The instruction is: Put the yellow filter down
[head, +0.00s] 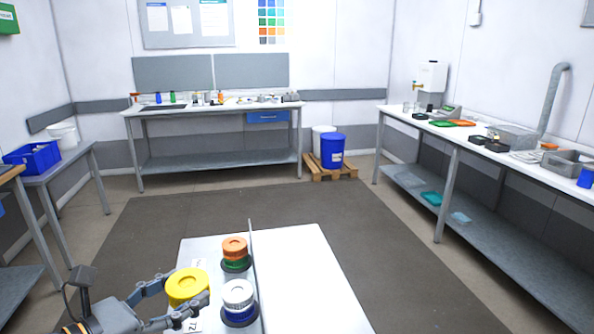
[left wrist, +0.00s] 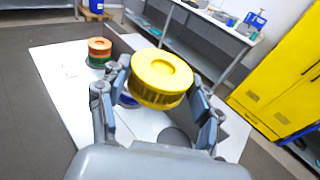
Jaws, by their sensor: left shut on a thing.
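The yellow filter (head: 187,287) is a round ribbed cap-like piece, held by my left gripper (head: 178,301) at the left of the white table (head: 310,270). In the left wrist view the yellow filter (left wrist: 161,78) sits between the two fingers of my left gripper (left wrist: 158,105), which is shut on it. It appears raised above the table; the exact gap cannot be told. My right gripper is not in view.
An orange and green stack (head: 235,251) and a white and blue stack (head: 239,301) stand left of a thin upright divider (head: 252,270). The table right of the divider is bare. Benches line the walls; a blue drum (head: 332,150) stands on a pallet.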

